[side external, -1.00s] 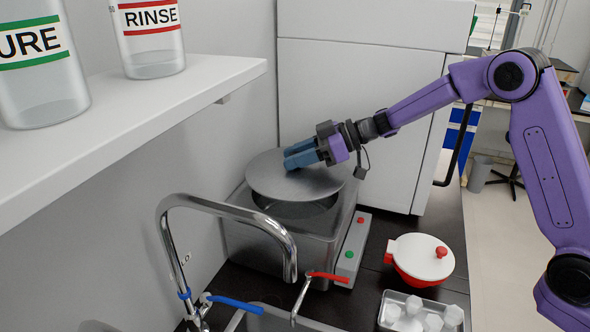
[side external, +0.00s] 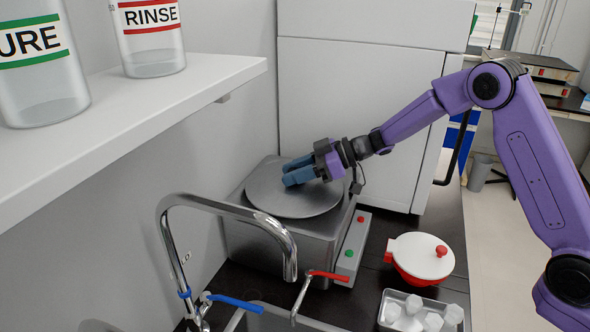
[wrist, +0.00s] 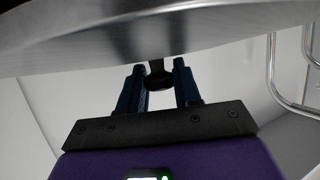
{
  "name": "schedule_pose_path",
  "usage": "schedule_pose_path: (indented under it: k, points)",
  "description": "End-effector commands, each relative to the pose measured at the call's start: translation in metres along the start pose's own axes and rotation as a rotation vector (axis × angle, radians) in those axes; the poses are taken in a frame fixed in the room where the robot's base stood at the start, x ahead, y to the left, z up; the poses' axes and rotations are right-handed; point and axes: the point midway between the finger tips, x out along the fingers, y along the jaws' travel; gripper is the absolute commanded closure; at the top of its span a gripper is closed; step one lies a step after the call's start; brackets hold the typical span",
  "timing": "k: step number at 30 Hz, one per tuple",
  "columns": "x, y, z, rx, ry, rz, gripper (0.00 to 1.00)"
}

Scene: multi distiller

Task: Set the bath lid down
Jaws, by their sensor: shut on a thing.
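The bath lid (side external: 290,203) is a round grey metal disc. In the side view it lies level over the top of the square metal bath (side external: 310,247) and covers its opening. My gripper (side external: 290,173) is at the lid's upper side, with its blue fingers shut on the lid's knob. In the wrist view the lid (wrist: 110,38) fills the top of the picture, and the dark knob (wrist: 159,75) sits between my two fingers. I cannot tell whether the lid's whole rim touches the bath.
A control strip (side external: 352,248) with red and green buttons runs along the bath's right side. A curved tap (side external: 225,208) stands in front. A red pot with a white lid (side external: 421,257) and a tray of white pieces (side external: 424,313) are to the right. A shelf (side external: 150,100) overhangs at left.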

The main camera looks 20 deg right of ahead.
Motion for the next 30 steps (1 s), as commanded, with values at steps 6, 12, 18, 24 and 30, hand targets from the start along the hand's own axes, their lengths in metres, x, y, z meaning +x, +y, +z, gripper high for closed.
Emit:
schedule_pose_path:
  k: [6,12,18,24,30]
  points:
    - [0.001,0.0,0.003,-0.001,0.001,-0.001,1.0]
    - [0.002,-0.001,0.005,0.001,-0.003,-0.002,0.41]
    - [0.002,-0.001,0.005,0.001,-0.005,-0.002,0.41]
    - [-0.009,0.0,-0.007,0.0,-0.003,0.001,0.41]
    - [-0.05,0.001,-0.008,0.001,0.0,0.003,0.41]
